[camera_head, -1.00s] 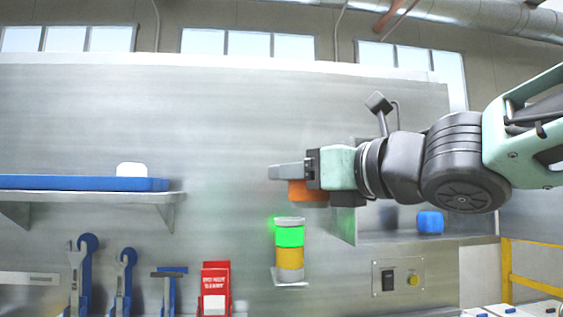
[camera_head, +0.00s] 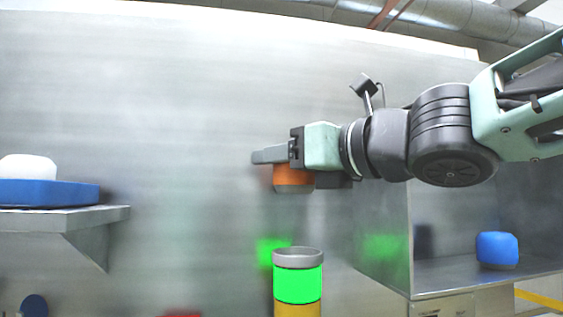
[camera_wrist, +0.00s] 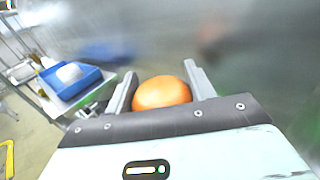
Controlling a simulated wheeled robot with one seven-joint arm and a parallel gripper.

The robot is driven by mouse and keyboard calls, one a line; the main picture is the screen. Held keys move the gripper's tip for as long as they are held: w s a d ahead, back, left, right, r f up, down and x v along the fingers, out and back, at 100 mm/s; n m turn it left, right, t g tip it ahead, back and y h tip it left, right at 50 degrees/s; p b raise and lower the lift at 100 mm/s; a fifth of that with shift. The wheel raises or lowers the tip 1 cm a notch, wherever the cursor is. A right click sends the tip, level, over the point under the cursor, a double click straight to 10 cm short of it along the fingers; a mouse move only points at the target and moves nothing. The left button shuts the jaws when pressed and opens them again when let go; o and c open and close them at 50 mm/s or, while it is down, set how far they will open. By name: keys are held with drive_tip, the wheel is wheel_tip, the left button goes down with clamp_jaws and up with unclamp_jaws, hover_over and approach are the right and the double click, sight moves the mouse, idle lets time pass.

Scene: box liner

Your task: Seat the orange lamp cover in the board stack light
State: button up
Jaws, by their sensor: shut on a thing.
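The orange lamp cover (camera_head: 292,180) is held between the fingers of my gripper (camera_head: 270,155), which is shut on it. It also shows in the wrist view (camera_wrist: 162,93) between the two fingers. The board stack light (camera_head: 298,283) stands below, with a grey open ring (camera_head: 298,257) on top, a lit green section and a yellow section under it. The cover hangs above the ring with a clear gap, its centre close to over the ring, perhaps slightly left. The lower part of the stack light is out of the head view.
A metal shelf (camera_head: 70,219) with a blue tray (camera_head: 50,193) and a white object (camera_head: 28,167) is at the left. A metal recess at the right holds a blue block (camera_head: 497,249). The board surface behind the gripper is clear.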

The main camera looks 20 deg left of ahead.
sight(286, 191)
drive_tip(key=shift+s+f+b, duration=0.1)
drive_tip(key=shift+f+b, duration=1.65)
drive_tip(key=shift+f, duration=0.55)
drive_tip(key=shift+f+b, duration=1.2)
drive_tip(key=shift+b, duration=0.15)
drive_tip(key=shift+f+b, duration=0.8)
drive_tip(key=shift+b, duration=0.15)
drive_tip(key=o, duration=1.1)
drive_tip(key=shift+c, duration=0.2)
drive_tip(key=shift+d, duration=0.1)
